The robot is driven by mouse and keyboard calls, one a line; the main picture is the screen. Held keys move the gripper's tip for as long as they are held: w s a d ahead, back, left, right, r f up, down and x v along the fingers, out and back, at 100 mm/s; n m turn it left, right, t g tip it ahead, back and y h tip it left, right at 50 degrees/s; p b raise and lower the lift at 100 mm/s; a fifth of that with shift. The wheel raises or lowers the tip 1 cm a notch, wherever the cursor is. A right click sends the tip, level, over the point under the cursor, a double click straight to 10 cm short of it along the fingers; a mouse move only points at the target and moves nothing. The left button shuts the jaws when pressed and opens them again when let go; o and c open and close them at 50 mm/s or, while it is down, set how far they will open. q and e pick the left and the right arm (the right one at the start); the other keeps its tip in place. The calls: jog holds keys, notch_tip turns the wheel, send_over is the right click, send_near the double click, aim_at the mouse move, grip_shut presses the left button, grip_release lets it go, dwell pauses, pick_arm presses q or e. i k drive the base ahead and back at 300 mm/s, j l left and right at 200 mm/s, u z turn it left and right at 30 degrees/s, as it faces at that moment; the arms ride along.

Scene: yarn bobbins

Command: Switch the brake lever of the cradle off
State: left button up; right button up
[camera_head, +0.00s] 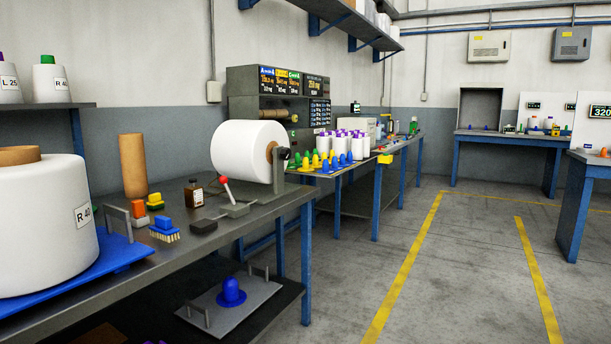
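The cradle (283,182) stands on the near workbench and bears a large white yarn roll (237,151) on a brown core. The brake lever (228,190) is a thin metal rod with a red knob (223,180) at its top. It rises from a dark base (234,209) just left of the cradle and leans to the left. Neither of my grippers shows in the head view.
On the near workbench (190,240) are a brown bottle (194,193), brushes (163,229), a cardboard tube (133,165) and a large roll labelled R 40 (45,225) on a blue tray (120,252). Open floor (460,270) lies to the right.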

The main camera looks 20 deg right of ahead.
aim_at(223, 179)
jog(key=z, duration=0.3)
jog(key=i+l, duration=0.15)
jog(key=i, duration=0.4)
jog(key=i+l, duration=0.15)
jog(key=i, duration=0.4)
jog(key=u, duration=1.35)
